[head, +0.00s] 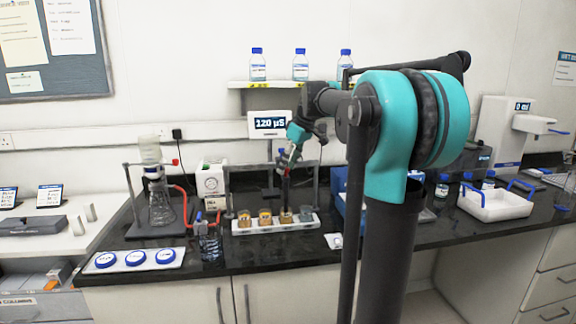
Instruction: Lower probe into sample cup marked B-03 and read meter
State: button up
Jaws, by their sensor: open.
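A meter display (269,123) on a stand reads about "120 µS". Below it, a white rack (275,229) holds a row of small cups. The left cup (244,218), the second cup (265,217) and the third cup (286,217) hold amber liquid; the right cup (306,214) looks grey. Their markings are too small to read, so I cannot tell which is B-03. A slim dark probe (285,192) stands upright above the third cup; whether its tip is inside is unclear. My gripper (288,157) is open at the probe's upper end, with a red part near it.
A flask on a stand (160,205) with red tubing is at the left. A clear beaker (210,245) stands left of the rack. A white tray with blue handles (495,203) is at the right. Blue-capped bottles (300,65) line the shelf above. My arm hides the counter's middle right.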

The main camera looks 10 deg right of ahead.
grip_shut()
dwell(0.3)
jog(key=shift+r, duration=3.15)
grip_release()
